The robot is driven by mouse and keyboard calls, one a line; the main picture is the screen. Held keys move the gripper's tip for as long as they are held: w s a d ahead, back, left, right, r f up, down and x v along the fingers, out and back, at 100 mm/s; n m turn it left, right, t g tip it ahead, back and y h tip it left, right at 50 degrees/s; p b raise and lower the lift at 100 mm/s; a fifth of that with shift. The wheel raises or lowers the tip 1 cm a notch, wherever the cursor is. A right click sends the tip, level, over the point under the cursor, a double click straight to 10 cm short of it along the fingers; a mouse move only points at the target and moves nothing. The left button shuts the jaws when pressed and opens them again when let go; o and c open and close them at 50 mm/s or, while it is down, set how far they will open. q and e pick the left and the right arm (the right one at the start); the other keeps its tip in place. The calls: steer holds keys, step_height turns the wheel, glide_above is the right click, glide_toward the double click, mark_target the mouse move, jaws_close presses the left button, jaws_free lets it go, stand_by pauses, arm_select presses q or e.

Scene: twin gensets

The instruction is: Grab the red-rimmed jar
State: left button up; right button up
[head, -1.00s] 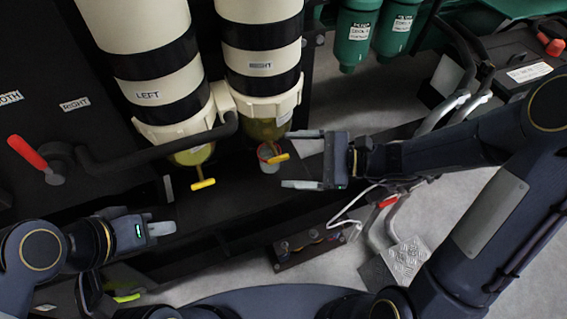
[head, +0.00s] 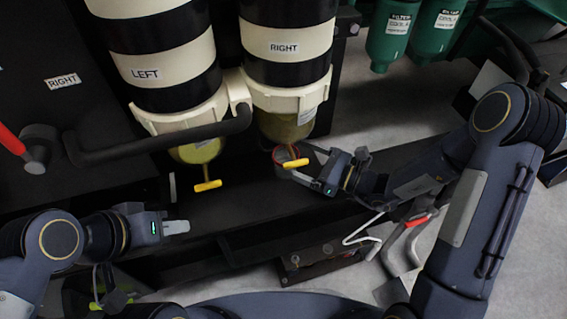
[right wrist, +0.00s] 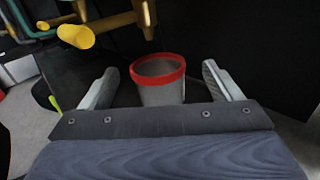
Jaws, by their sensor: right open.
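The red-rimmed jar (head: 283,168) stands under the bowl of the right filter, partly hidden behind a yellow drain handle. In the right wrist view the jar (right wrist: 160,82) is a pale, open-topped cup with a red rim, between and a little beyond my fingertips. My right gripper (head: 299,163) is open, with its fingers reaching to the jar's sides; it also shows in the right wrist view (right wrist: 160,86). I see gaps between the jar and both fingers there. My left gripper (head: 178,228) is at the lower left, away from the jar; its fingers look close together.
The right filter (head: 285,85) and left filter (head: 165,90) hang above, each with a yellow drain handle (head: 207,186) below. A black hose (head: 160,142) crosses in front of the left filter. Green filters (head: 392,40) stand at the upper right. Dark ledge is clear between the grippers.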

mark_target(275, 151)
steer(key=x, duration=0.2)
steer(key=b+x, duration=0.1)
steer(key=f+b+x, duration=0.1)
steer(key=x, duration=0.1)
steer(key=shift+s+a, duration=0.1)
steer(key=shift+a, duration=0.35)
steer(key=shift+w+a+r, duration=0.15)
steer(key=shift+w+a, duration=0.1)
steer(key=shift+a, duration=0.15)
steer(key=c, duration=1.2)
arm_select(q)
step_height(275, 151, down, 2)
steer(key=shift+f, duration=0.15)
arm_select(e)
steer(key=shift+r, duration=0.1)
